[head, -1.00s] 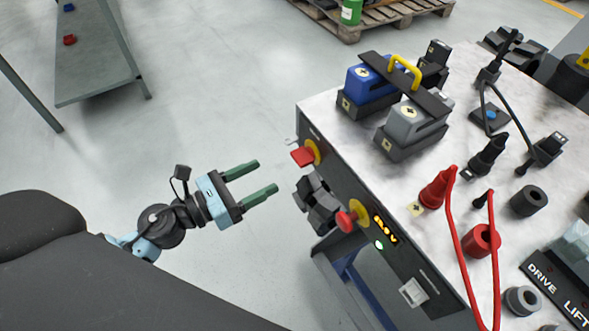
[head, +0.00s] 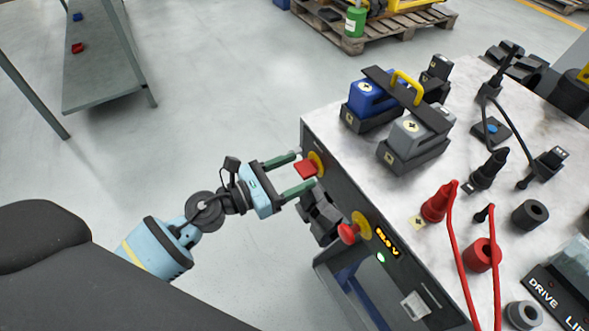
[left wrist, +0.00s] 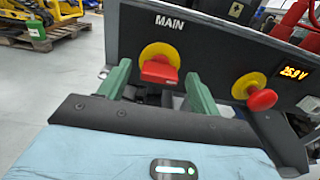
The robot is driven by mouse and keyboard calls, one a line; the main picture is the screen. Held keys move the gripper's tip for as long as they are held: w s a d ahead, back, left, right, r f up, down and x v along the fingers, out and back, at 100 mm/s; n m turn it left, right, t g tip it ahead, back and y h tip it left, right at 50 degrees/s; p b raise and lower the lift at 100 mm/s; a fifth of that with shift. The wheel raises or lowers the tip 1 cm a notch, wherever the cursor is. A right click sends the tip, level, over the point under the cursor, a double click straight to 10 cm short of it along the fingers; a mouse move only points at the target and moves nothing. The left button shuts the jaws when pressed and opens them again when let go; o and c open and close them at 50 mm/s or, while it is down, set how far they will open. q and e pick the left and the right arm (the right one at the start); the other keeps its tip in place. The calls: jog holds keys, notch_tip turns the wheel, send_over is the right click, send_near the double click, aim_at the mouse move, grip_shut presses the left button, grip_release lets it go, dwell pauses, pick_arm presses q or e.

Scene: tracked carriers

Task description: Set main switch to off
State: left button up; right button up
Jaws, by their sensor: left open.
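The main switch (head: 306,169) is a red handle on a yellow round plate on the side panel of the bench. In the left wrist view the red handle (left wrist: 159,71) sits under the label MAIN, its flat grip lying about level. My left gripper (head: 297,171) is open, its two green fingers one on each side of the red handle. In the left wrist view the fingers (left wrist: 155,85) stand left and right of the handle, with gaps to it. Whether the fingertips touch the panel I cannot tell. My right gripper is not in view.
A red mushroom button (head: 348,233) on a yellow plate sits beside the switch, near a lit display (head: 387,241). A black connector block (head: 319,215) juts out between them. The bench top (head: 350,150) holds batteries, plugs and cables.

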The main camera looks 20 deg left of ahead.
pick_arm(q)
jog(key=shift+w+d, duration=0.15)
jog(key=shift+d, duration=0.05)
jog(key=c, duration=1)
